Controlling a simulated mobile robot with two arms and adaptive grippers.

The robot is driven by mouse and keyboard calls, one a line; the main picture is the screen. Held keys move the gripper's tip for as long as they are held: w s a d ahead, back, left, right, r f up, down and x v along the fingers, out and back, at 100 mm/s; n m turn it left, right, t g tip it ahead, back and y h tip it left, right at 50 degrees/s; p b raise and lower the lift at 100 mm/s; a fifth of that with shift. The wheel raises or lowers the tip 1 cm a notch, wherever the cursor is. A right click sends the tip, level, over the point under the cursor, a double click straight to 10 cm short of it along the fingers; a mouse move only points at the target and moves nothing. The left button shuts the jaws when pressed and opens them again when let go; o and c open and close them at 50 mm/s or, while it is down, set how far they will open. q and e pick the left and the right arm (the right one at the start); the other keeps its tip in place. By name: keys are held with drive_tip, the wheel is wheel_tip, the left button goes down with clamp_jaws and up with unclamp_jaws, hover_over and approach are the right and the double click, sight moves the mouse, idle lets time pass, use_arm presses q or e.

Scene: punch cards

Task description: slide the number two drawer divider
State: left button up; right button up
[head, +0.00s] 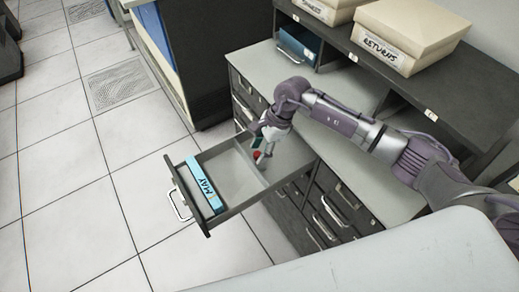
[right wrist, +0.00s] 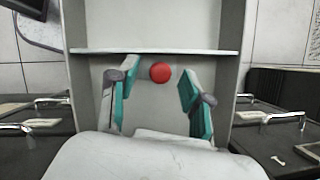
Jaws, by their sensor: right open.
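A grey drawer (head: 245,202) is pulled out of the cabinet. A thin upright grey divider (head: 251,165) crosses it and splits it into compartments; it also shows in the right wrist view (right wrist: 200,51). A round red knob (right wrist: 160,72) is at the divider's cabinet-side face; whether it is fixed there I cannot tell. It also shows in the head view (head: 257,155). My right gripper (right wrist: 155,92) is open, its teal-padded fingers on either side of the knob, apparently not touching it. No number on the divider is readable. My left gripper is out of view.
A blue block marked MAY (head: 204,187) lies at the drawer's handle end. More closed drawers with handles (head: 333,208) line the cabinet below. A Returns box (head: 408,38) stands on the shelf. A pale surface (head: 400,262) fills the lower right.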

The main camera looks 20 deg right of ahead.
drive_tip(key=v, duration=1.1)
drive_tip(key=shift+r, duration=0.3)
